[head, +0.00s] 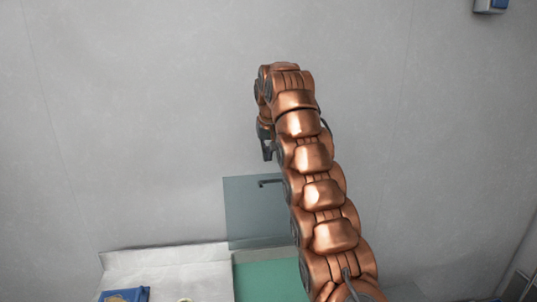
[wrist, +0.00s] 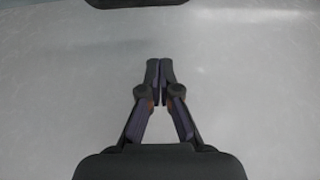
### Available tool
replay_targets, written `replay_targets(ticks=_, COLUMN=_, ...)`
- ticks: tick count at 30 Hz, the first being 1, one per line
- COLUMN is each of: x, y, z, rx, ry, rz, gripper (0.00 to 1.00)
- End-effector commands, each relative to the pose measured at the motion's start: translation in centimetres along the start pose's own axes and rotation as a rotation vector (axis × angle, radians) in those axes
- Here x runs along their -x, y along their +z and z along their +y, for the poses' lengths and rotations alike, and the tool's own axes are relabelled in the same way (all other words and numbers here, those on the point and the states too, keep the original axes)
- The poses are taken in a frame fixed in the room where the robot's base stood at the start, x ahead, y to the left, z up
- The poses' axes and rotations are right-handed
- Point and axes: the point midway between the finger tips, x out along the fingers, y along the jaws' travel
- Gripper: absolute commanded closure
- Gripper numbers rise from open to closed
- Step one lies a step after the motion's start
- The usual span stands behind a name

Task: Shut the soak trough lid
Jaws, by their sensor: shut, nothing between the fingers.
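The soak trough lid (head: 250,215) looks like a grey-blue, glassy panel standing raised against the wall in the head view. A dark bar handle (head: 268,182) is near its top right. Below it is a green surface (head: 262,278), which seems to be the trough; my arm hides its right side. My gripper (head: 268,155) is above the handle, apart from it in the picture; the depth between them is hard to judge. In the wrist view my gripper (wrist: 160,66) has its fingertips together and empty, before a plain grey surface.
A pale counter (head: 180,262) with a raised back edge lies left of the trough. A blue item (head: 124,295) lies on it at the bottom edge. A blue-grey box (head: 490,5) is on the wall at top right. The wall (head: 130,120) around my arm is bare.

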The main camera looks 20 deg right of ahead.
Motion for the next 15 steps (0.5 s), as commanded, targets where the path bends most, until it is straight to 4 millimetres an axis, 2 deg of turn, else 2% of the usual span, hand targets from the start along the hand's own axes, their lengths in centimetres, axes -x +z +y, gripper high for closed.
replay_targets(ticks=1, x=-0.9, y=0.1, z=0.1, rx=-0.001, ry=0.0, rz=-0.001, gripper=1.0)
replay_targets(ticks=10, x=-3.9, y=0.2, z=0.1, rx=-0.002, ry=0.001, rz=-0.003, gripper=1.0)
replay_targets(ticks=15, x=-4.8, y=0.1, z=0.1, rx=-0.001, ry=0.0, rz=-0.005, gripper=1.0)
